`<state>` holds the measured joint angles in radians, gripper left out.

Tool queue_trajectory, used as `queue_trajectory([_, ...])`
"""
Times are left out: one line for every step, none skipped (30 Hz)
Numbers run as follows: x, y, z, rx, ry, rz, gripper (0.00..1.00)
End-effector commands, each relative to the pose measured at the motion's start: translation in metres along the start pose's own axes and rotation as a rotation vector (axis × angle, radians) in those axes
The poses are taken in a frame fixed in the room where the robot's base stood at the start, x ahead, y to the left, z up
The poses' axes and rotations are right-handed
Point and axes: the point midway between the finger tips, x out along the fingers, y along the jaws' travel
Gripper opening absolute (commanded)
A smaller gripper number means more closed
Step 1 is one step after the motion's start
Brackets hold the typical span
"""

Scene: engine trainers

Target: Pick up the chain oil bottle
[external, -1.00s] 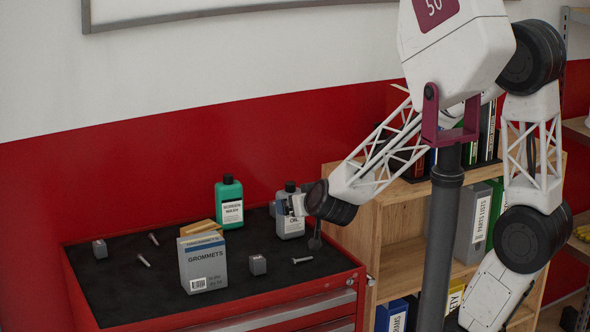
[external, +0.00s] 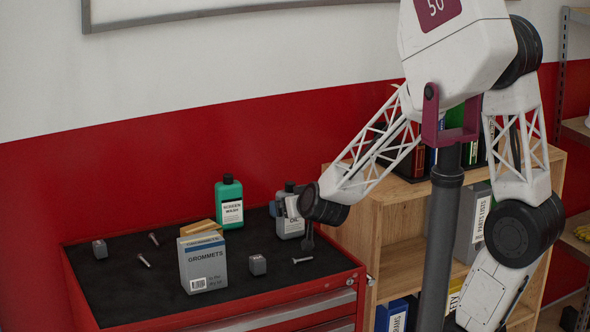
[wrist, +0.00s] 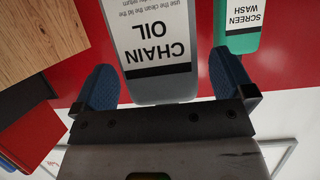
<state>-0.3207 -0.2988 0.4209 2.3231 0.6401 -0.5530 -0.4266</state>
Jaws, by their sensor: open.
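The chain oil bottle (external: 290,221) is grey with a dark cap and a white label, and stands upright near the back right of the tool chest top. In the wrist view the chain oil bottle (wrist: 157,50) appears upside down, between the two blue finger pads. My gripper (external: 290,204) is at the bottle's upper part, partly covering it in the external view. In the wrist view my gripper (wrist: 166,82) is open, with a finger on each side of the bottle and a visible gap on the right side.
A green screen wash bottle (external: 229,203) stands just left of the chain oil; it also shows in the wrist view (wrist: 238,38). A grommets box (external: 203,265), small metal blocks and bolts lie on the black mat (external: 130,295). A wooden shelf (external: 372,215) stands to the right.

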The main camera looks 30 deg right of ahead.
Motion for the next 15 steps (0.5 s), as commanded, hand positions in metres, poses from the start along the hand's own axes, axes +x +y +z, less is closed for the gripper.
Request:
queue_trajectory([0.005,0.000,0.001,-0.002,-0.001,0.001,1.00])
queue_trajectory([0.008,0.000,0.001,-0.002,-0.002,0.001,1.00])
queue_trajectory([0.012,0.001,0.001,-0.001,-0.002,0.001,1.00])
queue_trajectory([0.014,0.001,0.001,-0.001,-0.002,0.001,1.00])
queue_trajectory([0.016,0.001,0.001,0.000,-0.001,0.001,1.00])
queue_trajectory([0.018,0.000,0.001,0.000,-0.001,0.001,1.00])
queue_trajectory([0.019,0.000,0.001,0.000,0.000,0.000,1.00])
queue_trajectory([0.020,0.000,0.000,-0.001,0.000,0.000,1.00])
queue_trajectory([0.021,0.000,0.001,-0.001,0.000,0.000,1.00])
queue_trajectory([0.022,0.000,0.001,-0.001,0.000,0.000,1.00])
queue_trajectory([0.022,0.000,0.001,-0.001,0.000,0.000,1.00])
queue_trajectory([0.022,0.000,0.001,-0.001,0.000,-0.001,1.00])
queue_trajectory([0.022,0.000,0.001,-0.001,0.000,-0.001,1.00])
queue_trajectory([0.022,0.000,0.001,-0.001,0.000,-0.001,1.00])
queue_trajectory([0.022,0.000,0.000,-0.001,0.000,-0.001,1.00])
